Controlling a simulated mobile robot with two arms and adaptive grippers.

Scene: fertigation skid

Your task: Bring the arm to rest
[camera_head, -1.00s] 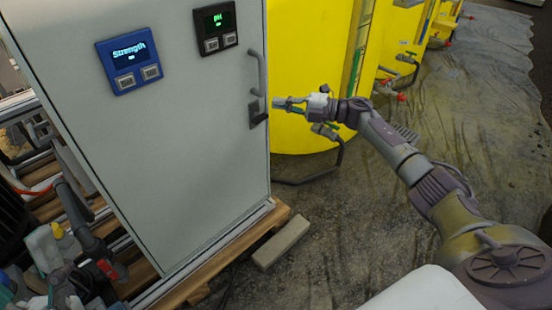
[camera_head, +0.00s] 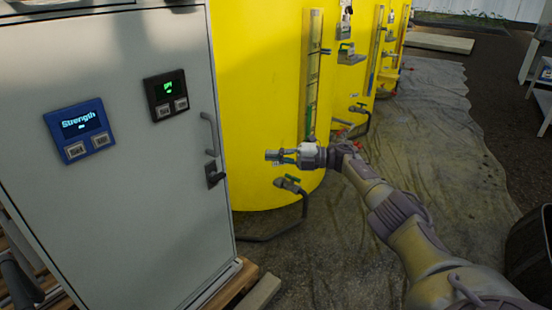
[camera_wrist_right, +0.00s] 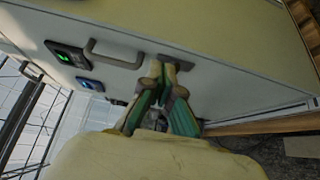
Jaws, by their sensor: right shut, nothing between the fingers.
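My right arm reaches in from the lower right in the head view, stretched out in the air. Its gripper (camera_head: 276,157) is shut and empty, to the right of the grey cabinet (camera_head: 115,215) and in front of a yellow tank (camera_head: 262,70). In the right wrist view the gripper (camera_wrist_right: 162,72) points at the cabinet front, over the area of the door's latch plate (camera_wrist_right: 176,62). I cannot tell the exact gap there; in the head view the gripper is apart from the door latch (camera_head: 214,175).
The cabinet carries a blue "Strength" panel (camera_head: 79,130), a black panel (camera_head: 167,95) and a bar handle (camera_head: 208,133). A valve with a hose (camera_head: 291,185) sticks out low on the tank. Open floor (camera_head: 330,260) lies below my arm. A dark bin (camera_head: 530,250) stands at right.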

